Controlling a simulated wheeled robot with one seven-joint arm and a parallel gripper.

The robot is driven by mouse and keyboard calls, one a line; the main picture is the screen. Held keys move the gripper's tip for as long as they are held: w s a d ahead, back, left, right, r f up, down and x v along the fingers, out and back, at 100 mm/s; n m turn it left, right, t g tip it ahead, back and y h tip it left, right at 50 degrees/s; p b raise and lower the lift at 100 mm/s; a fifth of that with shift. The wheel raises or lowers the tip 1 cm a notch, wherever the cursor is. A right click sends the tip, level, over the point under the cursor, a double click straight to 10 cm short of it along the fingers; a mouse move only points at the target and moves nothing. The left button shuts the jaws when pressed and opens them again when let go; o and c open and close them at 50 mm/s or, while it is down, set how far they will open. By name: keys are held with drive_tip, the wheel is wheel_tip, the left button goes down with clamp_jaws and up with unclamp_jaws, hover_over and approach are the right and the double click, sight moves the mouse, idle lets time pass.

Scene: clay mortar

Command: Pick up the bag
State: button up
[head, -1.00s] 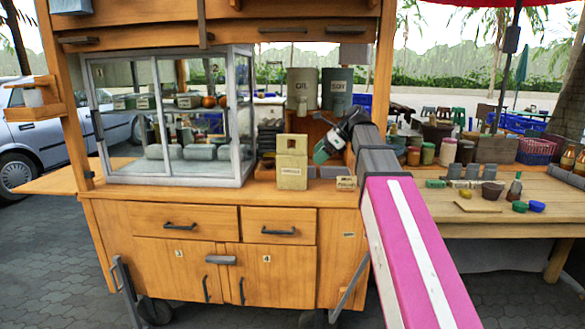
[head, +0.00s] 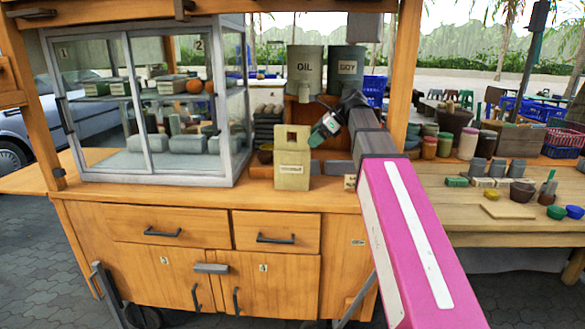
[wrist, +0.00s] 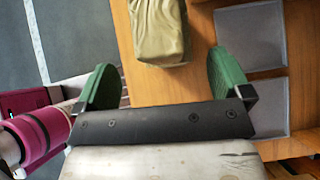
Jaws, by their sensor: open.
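A beige, upright bag (head: 292,165) with a dark mark near its top and a small label stands on the wooden cart counter, right of the glass case. In the wrist view the wrinkled khaki bag (wrist: 158,30) is at the top, beyond the fingertips and between their lines. My gripper (head: 320,131) has green fingers and is above and just right of the bag in the head view. In the wrist view my gripper (wrist: 163,75) is open, with nothing between its fingers. The bag's upper end is cut off there.
The glass case (head: 150,110) stands left of the bag. OIL (head: 305,70) and SOY (head: 346,72) canisters stand behind. Grey square plates (wrist: 250,36) lie right of the bag in the wrist view. A small box (head: 350,182) sits near my arm. Bare counter (head: 230,198) lies in front.

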sight(302, 149)
drive_tip(key=x, duration=0.7)
drive_tip(key=shift+w+a+f, duration=0.2)
drive_tip(key=shift+w+f, duration=0.15)
drive_tip(key=shift+f, duration=0.05)
drive_tip(key=c, duration=1.5)
